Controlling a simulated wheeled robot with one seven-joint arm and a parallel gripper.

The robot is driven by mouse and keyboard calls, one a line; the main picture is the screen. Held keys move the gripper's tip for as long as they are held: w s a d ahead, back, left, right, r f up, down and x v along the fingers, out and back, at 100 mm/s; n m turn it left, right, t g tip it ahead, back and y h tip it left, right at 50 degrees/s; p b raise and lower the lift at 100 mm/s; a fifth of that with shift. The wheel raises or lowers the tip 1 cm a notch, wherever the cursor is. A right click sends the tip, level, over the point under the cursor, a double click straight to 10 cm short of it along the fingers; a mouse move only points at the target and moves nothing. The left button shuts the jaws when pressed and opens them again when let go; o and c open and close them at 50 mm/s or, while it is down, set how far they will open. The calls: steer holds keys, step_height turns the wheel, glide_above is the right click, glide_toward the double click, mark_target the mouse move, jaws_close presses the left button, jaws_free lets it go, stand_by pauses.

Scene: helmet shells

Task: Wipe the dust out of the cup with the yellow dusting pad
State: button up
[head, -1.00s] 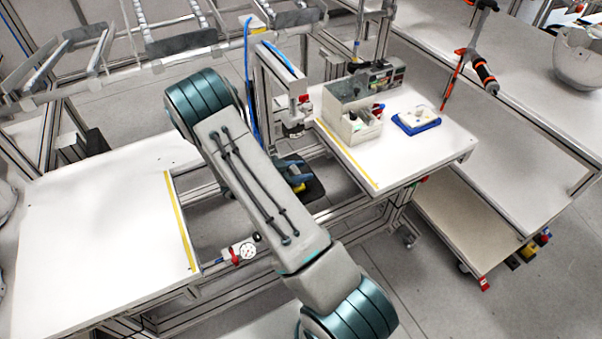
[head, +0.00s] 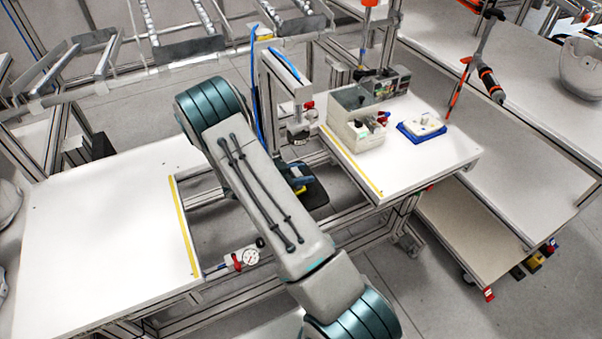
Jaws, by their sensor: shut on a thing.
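I cannot make out the yellow dusting pad. No cup can be told for certain. A dark metal cylindrical end piece (head: 299,134) hangs under a press-like frame behind my arm. A small yellow patch shows beside a dark and blue object (head: 309,190) low between the tables, too small to identify.
A white left table (head: 95,240) has a yellow strip along its edge and is mostly clear. The right table (head: 440,158) holds a grey box (head: 358,118) and a blue tray (head: 407,134). A pale helmet shell (head: 583,68) sits at far right. A gauge (head: 249,257) stands between the tables.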

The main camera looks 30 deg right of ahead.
steer(key=shift+s, duration=1.65)
steer(key=shift+w, duration=0.1)
steer(key=shift+w, duration=1.6)
steer(key=shift+s, duration=0.15)
steer(key=shift+s, duration=1.55)
steer(key=shift+w, duration=0.1)
steer(key=shift+w, duration=1.6)
